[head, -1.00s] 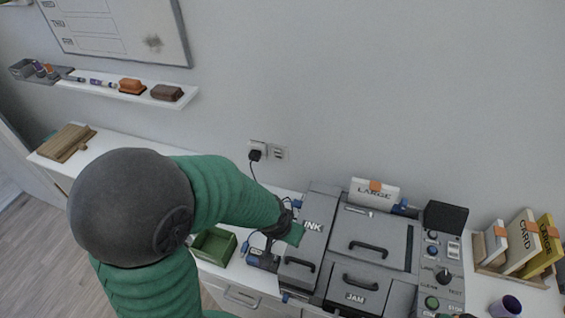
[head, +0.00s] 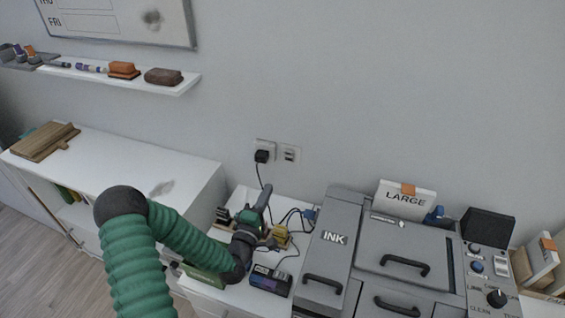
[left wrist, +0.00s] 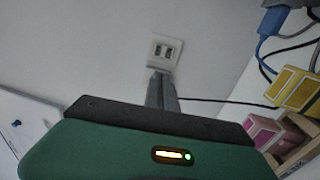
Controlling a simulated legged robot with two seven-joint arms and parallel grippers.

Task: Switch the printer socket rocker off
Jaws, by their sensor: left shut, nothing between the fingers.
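The rocker positions are too small to read. My right gripper is out of view.
The grey printer (head: 342,225) stands right of my left arm, with a LARGE paper pack (head: 406,201) behind it. Cables, a yellow object (head: 279,236) and a dark box (head: 270,279) lie around the gripper. The wall above is clear.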

